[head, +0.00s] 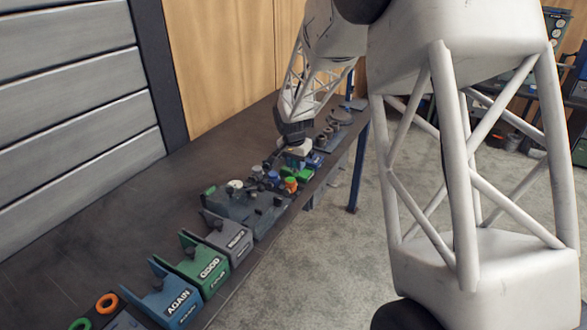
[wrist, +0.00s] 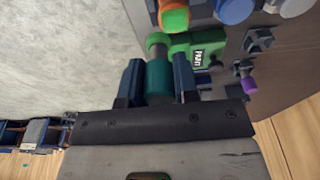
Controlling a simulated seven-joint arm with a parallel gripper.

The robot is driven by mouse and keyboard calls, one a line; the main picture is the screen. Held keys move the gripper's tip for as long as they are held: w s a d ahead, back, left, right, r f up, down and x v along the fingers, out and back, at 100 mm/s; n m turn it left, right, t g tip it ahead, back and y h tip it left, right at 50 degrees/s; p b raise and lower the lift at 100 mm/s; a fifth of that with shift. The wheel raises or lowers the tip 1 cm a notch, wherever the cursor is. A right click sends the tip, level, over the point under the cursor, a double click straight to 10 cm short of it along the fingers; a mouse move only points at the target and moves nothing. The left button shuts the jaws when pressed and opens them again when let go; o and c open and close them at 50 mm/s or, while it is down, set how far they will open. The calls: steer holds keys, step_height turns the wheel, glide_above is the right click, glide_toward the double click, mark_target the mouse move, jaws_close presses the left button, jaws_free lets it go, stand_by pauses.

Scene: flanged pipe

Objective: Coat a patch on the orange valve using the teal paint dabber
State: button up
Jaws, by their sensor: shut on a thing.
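My gripper (wrist: 158,77) is shut on the teal paint dabber (wrist: 159,80), which stands between its two dark blue fingers in the wrist view. A grey-green end of the dabber shows beyond the fingertips, beside a green block labelled PAINT (wrist: 205,48). Whether the end touches the block is unclear. The orange valve (wrist: 173,19) is just beyond the dabber at the top edge, partly cut off. In the head view the orange valve (head: 291,185) sits near the bench's front edge, just in front of my gripper. The dabber is hard to make out there.
A blue knob (wrist: 234,10) and a purple-tipped fitting (wrist: 249,85) lie to the right in the wrist view. In the head view, grey, green GOOD (head: 205,268) and blue AGAIN (head: 177,301) holders line the bench front. The bench's rear left (head: 110,230) is clear.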

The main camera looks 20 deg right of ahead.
steer(key=shift+r, duration=2.75)
